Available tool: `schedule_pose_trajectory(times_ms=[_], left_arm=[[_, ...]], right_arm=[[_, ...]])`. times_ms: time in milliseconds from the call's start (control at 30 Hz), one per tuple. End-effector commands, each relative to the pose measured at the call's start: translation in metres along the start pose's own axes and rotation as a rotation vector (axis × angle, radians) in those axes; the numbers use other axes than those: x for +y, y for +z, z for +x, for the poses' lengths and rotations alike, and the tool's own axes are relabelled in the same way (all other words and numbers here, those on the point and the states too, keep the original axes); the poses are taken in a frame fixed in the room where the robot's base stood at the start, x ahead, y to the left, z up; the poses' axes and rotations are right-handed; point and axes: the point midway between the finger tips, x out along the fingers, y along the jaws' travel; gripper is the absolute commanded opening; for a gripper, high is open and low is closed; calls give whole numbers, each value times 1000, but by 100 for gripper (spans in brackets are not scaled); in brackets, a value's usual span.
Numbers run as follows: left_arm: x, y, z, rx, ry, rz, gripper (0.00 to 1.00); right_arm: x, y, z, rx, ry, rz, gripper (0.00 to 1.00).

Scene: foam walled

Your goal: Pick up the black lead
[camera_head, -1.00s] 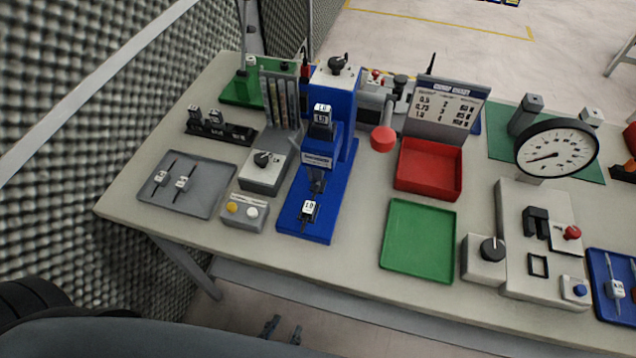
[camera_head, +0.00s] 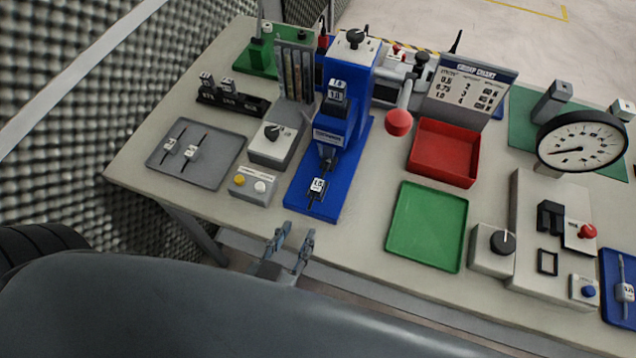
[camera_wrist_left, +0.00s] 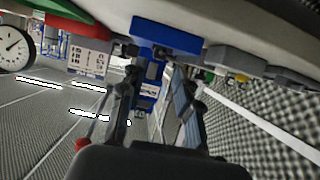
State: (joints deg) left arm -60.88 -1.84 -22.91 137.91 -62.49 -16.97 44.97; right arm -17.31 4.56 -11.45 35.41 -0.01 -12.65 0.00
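Two thin black leads with white tags lie on the grey tray (camera_head: 225,153) at the bench's left: one left lead (camera_head: 169,145) and one right lead (camera_head: 190,152). Another black piece with a white tag (camera_head: 317,187) sits at the front of the blue press (camera_head: 325,210). I cannot tell which of these the task names. My left gripper (camera_head: 293,236) is open and empty, just off the bench's front edge, below the blue press. In the left wrist view its two fingers (camera_wrist_left: 158,75) are apart with nothing between them. My right gripper is not in view.
A yellow-and-white button box (camera_head: 253,186) and a grey knob box (camera_head: 273,146) stand between tray and press. A green tray (camera_head: 427,226), red bin (camera_head: 444,152) and dial gauge (camera_head: 582,142) are further right. Foam walling (camera_head: 60,110) borders the left.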

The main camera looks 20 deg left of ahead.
Motion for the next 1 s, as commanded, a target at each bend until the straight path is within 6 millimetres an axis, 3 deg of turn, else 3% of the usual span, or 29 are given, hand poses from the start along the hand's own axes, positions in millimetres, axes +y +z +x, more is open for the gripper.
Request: schedule_pose_trajectory(times_ms=[33,433,733,1000], left_arm=[[1,-5,6,5,6,5,33],[-2,-5,32,3,3,7,33],[-5,-6,68,2,4,6,33],[-5,-4,74,-2,3,3,33]], right_arm=[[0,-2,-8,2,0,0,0],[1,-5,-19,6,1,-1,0],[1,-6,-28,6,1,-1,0],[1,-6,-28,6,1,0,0]])
